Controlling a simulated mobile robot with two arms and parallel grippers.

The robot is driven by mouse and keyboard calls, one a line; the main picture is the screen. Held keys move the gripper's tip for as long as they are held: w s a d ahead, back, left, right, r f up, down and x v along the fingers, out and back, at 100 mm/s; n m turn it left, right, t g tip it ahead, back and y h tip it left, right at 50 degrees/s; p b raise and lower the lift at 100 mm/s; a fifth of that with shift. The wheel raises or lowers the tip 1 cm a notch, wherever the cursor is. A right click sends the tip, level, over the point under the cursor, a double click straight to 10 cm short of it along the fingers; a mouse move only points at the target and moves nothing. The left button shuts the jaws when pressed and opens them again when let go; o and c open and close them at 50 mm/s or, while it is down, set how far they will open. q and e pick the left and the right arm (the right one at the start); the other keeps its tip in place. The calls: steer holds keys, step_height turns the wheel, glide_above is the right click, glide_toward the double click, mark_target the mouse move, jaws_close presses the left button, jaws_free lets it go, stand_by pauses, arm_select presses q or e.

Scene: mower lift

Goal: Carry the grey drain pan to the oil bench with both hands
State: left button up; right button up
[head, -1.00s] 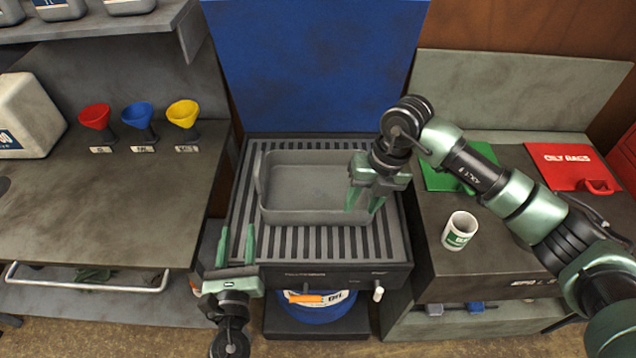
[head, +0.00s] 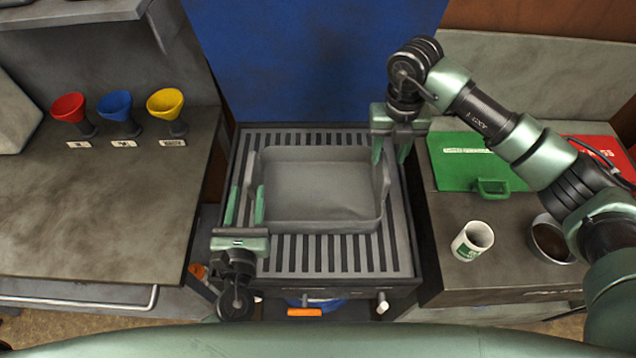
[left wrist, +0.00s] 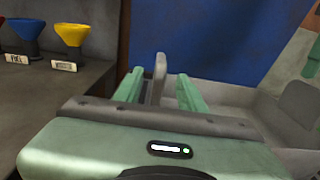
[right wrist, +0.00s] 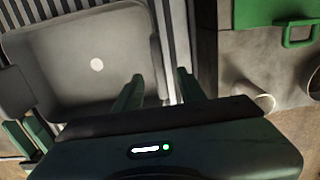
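The grey drain pan (head: 320,190) sits level on a slatted grate. It has an upright handle plate at its left and right ends. My left gripper (head: 246,190) is open at the pan's left end; the left wrist view shows the left handle (left wrist: 159,75) between its fingers, with gaps visible. My right gripper (head: 390,158) is open at the pan's right end; the right wrist view shows the right handle (right wrist: 157,65) between its spread fingers. No label names the oil bench; a bench (head: 90,215) with funnels stands at the left.
Red (head: 69,107), blue (head: 115,105) and yellow (head: 165,103) funnels stand at the left bench's back. The front of that bench is clear.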

mark_target(252, 168)
steer(key=shift+s, duration=0.1)
arm_select(q)
steer(key=shift+w, duration=0.2)
arm_select(e)
steer(key=shift+f, duration=0.25)
arm_select(q)
steer(key=w, duration=0.7)
steer(key=shift+w, duration=0.3)
arm_select(e)
steer(key=f, duration=0.7)
steer(key=shift+w+f, duration=0.2)
arm_select(q)
jaws_close()
arm_select(e)
jaws_close()
steer(key=shift+r, duration=0.1)
